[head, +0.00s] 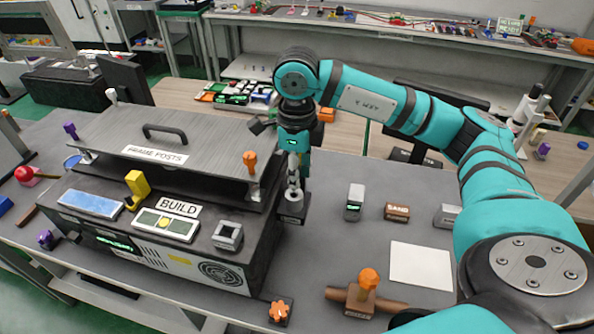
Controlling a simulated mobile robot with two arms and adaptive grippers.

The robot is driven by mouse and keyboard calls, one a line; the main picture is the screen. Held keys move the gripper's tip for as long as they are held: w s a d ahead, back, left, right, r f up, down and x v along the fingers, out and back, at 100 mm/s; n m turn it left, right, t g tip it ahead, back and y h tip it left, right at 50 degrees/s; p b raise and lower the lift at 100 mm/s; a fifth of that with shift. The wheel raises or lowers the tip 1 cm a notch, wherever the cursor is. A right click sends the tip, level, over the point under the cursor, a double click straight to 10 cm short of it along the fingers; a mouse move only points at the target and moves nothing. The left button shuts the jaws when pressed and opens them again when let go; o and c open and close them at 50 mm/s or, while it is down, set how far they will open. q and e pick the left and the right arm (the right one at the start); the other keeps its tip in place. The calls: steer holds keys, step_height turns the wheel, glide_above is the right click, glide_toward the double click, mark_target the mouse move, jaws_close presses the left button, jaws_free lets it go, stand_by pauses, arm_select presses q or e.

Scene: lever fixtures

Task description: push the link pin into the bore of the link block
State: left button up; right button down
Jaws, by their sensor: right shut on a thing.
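My right gripper (293,182) points down beside the right end of the dark machine and is shut on a small light-grey piece, which seems to be the link pin; the fingers hide most of it. Directly below is a small dark block with a pale round top part (291,206), which looks like the link block. The fingertips are at or just above that round part. I cannot tell whether the pin is in the bore or only over it. My left gripper is not in view.
The dark machine (160,235) with a raised grey plate (135,135) stands close on the left. An orange-knobbed brown fixture (360,298), a white sheet (421,265) and small blocks, one marked SAND (397,212), lie to the right. Grey table between them is clear.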

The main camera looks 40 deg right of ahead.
steer(key=shift+b, duration=0.35)
stand_by(0.8)
steer(key=shift+f+b, duration=2.1)
steer(key=shift+f, duration=0.15)
steer(key=c, duration=1)
jaws_free()
steer(key=shift+r, duration=0.15)
steer(key=shift+c, duration=0.2)
steer(key=shift+r, duration=0.1)
steer(key=shift+r, duration=0.5)
step_height(320, 180, up, 6)
steer(key=shift+a+f, duration=0.1)
steer(key=shift+f, duration=0.1)
steer(key=shift+s+a+r, duration=0.1)
steer(key=shift+s+r, duration=0.05)
steer(key=shift+r, duration=0.35)
